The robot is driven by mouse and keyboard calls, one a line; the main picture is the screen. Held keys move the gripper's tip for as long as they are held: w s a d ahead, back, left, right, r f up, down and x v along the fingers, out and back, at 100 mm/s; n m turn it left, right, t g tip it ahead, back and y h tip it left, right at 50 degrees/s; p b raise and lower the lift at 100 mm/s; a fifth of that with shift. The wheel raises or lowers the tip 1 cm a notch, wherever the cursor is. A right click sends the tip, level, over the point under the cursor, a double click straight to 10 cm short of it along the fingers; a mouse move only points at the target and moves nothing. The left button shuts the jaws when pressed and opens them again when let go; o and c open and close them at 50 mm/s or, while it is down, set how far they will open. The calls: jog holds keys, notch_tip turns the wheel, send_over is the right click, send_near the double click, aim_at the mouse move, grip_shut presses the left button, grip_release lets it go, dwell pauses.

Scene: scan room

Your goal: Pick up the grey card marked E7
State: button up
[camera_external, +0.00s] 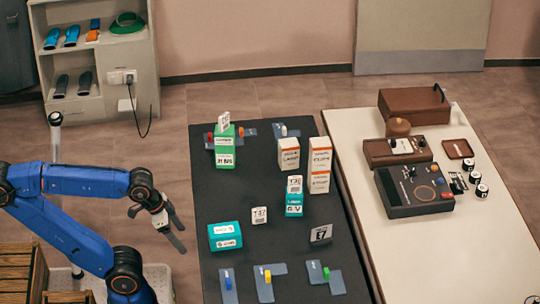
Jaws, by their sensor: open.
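The grey card marked E7 (321,234) stands upright near the right edge of the dark table, toward the front. Its label faces the camera. My gripper (178,233) is open and empty, to the left of the dark table and well apart from the card. My blue arm reaches in from the left.
A teal box (225,236), a small white card (260,215) and a teal box with a card on top (294,204) stand left of and behind the card. Flat grey pieces with coloured blocks (325,275) lie in front. A white table (455,250) with devices adjoins on the right.

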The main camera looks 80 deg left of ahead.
notch_tip(320, 180, up, 30)
jog(key=f, duration=0.1)
jog(key=w+d+r+n+g+h, duration=0.15)
jog(key=w+n, duration=0.35)
jog(key=w, duration=0.5)
jog(key=w+d+r+n+g+h, duration=0.1)
jog(key=w+d+r+n, duration=0.3)
jog(key=w, duration=0.7)
jog(key=w+f+n, duration=0.2)
jog(key=w+n, duration=0.3)
jog(key=w, duration=0.5)
jog(key=n+g+h, duration=0.2)
jog(key=n, duration=0.4)
send_over(321, 232)
jog(key=s+a, duration=0.1)
jog(key=a, duration=0.6)
notch_tip(321, 232, down, 9)
jog(key=shift+t, duration=0.25)
jog(key=x, duration=1.1)
jog(key=shift+d+f, duration=0.15)
jog(key=shift+f, duration=0.15)
jog(key=shift+x, duration=2.65)
jog(key=shift+d, duration=0.15)
jog(key=c, duration=1.2)
